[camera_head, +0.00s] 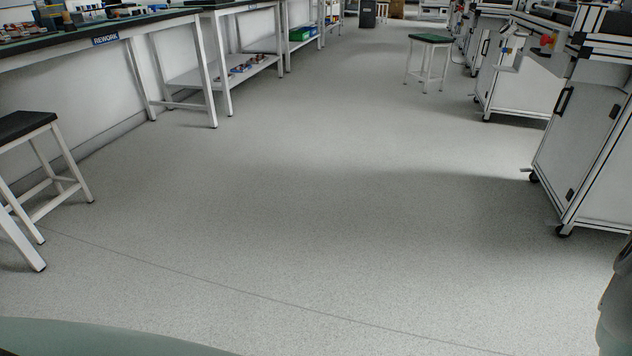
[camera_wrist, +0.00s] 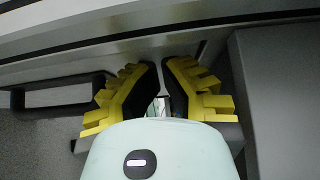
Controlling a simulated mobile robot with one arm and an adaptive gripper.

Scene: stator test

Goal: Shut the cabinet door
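My gripper (camera_wrist: 161,64) has yellow ribbed fingers with dark inner pads. Its fingertips are almost together with a narrow gap, and I see nothing held between them. In the wrist view a dark grey panel (camera_wrist: 40,140) with a black bar handle (camera_wrist: 62,94) is left of the fingers, under a pale frame edge (camera_wrist: 120,30). The fingers are beside the handle, not around it; I cannot tell whether they touch the panel. In the head view a white cabinet (camera_head: 597,140) at the right has a black handle (camera_head: 563,101). Its right part is out of frame.
Another grey panel (camera_wrist: 278,95) is right of the fingers. The head view shows a stool (camera_head: 35,150) and workbench (camera_head: 90,48) at the left, and a green-topped stool (camera_head: 430,40) farther off. The grey floor (camera_head: 300,180) between is clear.

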